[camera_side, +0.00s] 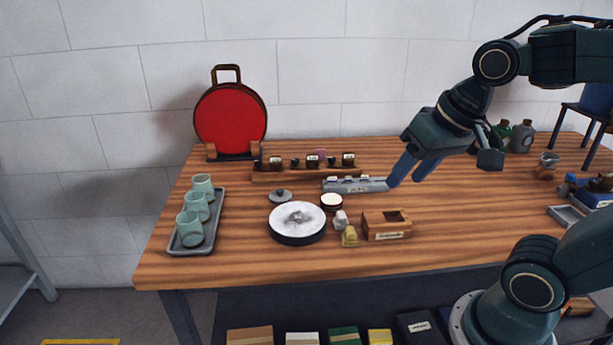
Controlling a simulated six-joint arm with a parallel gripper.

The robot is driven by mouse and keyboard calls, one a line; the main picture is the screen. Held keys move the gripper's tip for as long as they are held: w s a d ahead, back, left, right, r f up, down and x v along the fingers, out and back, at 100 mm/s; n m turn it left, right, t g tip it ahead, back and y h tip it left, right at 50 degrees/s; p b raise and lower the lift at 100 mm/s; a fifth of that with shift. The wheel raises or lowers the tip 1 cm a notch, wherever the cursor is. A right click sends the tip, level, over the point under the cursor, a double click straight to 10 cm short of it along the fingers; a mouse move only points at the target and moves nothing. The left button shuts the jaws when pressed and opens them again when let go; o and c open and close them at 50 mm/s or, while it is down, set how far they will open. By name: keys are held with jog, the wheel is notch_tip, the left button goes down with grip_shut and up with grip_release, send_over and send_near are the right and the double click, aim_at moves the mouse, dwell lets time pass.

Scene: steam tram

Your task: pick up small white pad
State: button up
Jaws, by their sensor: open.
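A small round pad (331,200) with a white top and a dark rim lies near the middle of the wooden table. It is just right of a larger round disc (297,219) with a white, grey-marked top and dark rim. A small whitish block (341,220) stands in front of the small pad. My gripper (406,182) is open, with blue fingers pointing down and left. It is to the right of the pad and higher in the picture, near the right end of a grey labelled tray. Nothing shows between the fingers.
Close around the pad are a grey lidded piece (280,196), a yellow block (349,237), a wooden box (387,226) and the grey tray (346,185). A wooden rack (265,176) of small items stands behind. Green cups (196,206) stand on a left tray (219,205).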

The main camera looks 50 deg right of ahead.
jog(key=w+d+f+m+g+y, duration=0.15)
jog(key=w+d+f+m, duration=0.35)
jog(key=w+m, duration=0.55)
jog(key=m+y, duration=0.2)
jog(key=m, duration=1)
send_near(344, 214)
notch_tip(344, 214, up, 3)
jog(key=shift+s+d+r, duration=0.15)
jog(key=shift+s+d, duration=0.1)
jog(key=shift+d, duration=0.1)
jog(key=shift+g, duration=0.25)
jog(key=shift+x, duration=4.25)
jog(key=shift+d, duration=0.1)
jog(key=shift+x, duration=2.65)
jog(key=shift+d, duration=0.1)
jog(key=shift+c, duration=0.5)
jog(key=c, duration=0.6)
